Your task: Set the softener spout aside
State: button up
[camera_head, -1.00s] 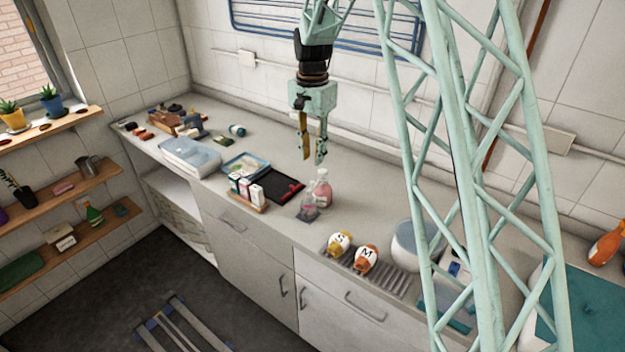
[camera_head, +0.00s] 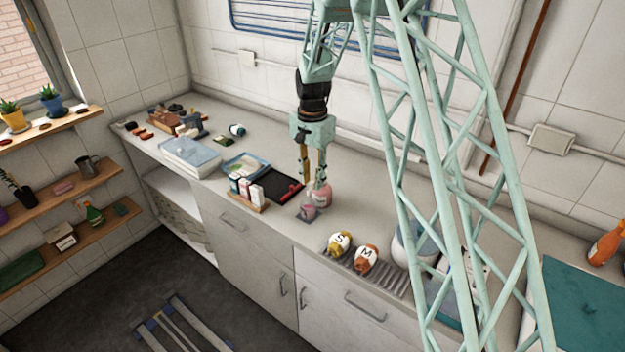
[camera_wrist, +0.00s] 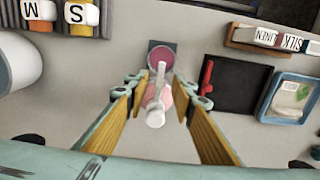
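The pink softener bottle (camera_head: 325,195) stands on the counter, partly hidden by my gripper in the head view. In the wrist view, its white spout (camera_wrist: 158,92) lies above the pink body (camera_wrist: 167,98) and points up the picture, its tip over the near part of the pink cup (camera_wrist: 161,58). The cup (camera_head: 308,211) stands on a small dark pad (camera_wrist: 169,43). My gripper (camera_head: 313,178) points down above the bottle. Its yellow-lined fingers (camera_wrist: 159,90) are open, one on each side of the spout, with visible gaps; nothing is held.
A black tray (camera_head: 275,184) with a red part and a row of small boxes (camera_head: 246,190) are left of the bottle. Two lettered bottles, S (camera_head: 339,243) and M (camera_head: 366,258), sit on a ridged rack (camera_head: 388,280) to the right. The counter behind is clear.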

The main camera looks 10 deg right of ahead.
grip_shut()
